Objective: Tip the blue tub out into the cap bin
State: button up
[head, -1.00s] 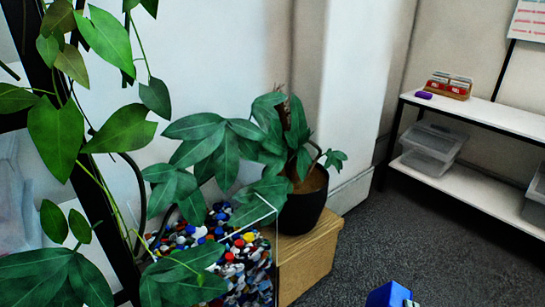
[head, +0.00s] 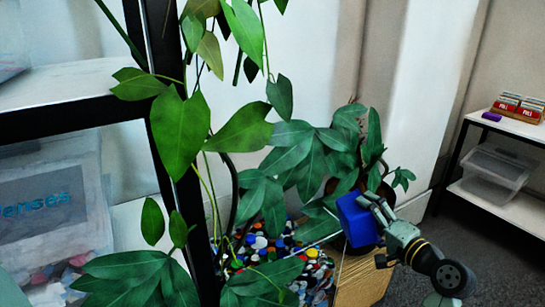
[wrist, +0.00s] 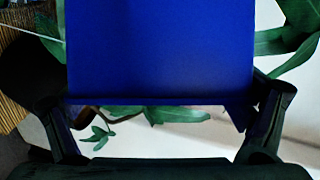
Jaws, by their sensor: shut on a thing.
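The blue tub (head: 354,221) is held up in the air beside the cap bin, in front of the dark plant pot. In the head view it looks somewhat tilted; its opening and contents do not show. My gripper (head: 370,206) comes in from the right and is shut on the tub. In the wrist view the tub (wrist: 160,50) fills the space between the two fingers. The cap bin (head: 331,283) is clear-walled and full of mixed coloured caps. It stands to the lower left of the tub, partly hidden by leaves.
Trailing leaves (head: 180,130) hang in front of a dark-framed shelf at left, which holds a labelled clear box (head: 50,215). A potted plant stands on a wooden box (head: 360,285) beside the bin. A white shelf (head: 510,205) is at right, with dark floor before it.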

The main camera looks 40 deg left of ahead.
jog(key=s+a+r+n+g+b, duration=0.1)
jog(key=s+a+r+n+g, duration=0.1)
jog(key=s+a+r+n, duration=0.5)
jog(key=s+a+r+n+g+b, duration=0.2)
jog(key=s+a+r+n, duration=0.6)
jog(key=a, duration=0.6)
notch_tip(320, 180, up, 3)
jog(key=n, duration=0.2)
jog(key=shift+s+a+r+n+g+h, duration=0.15)
jog(key=shift+s+a+n+g+h, duration=0.05)
jog(key=shift+s+n+g+h, duration=0.1)
jog(key=shift+w, duration=0.1)
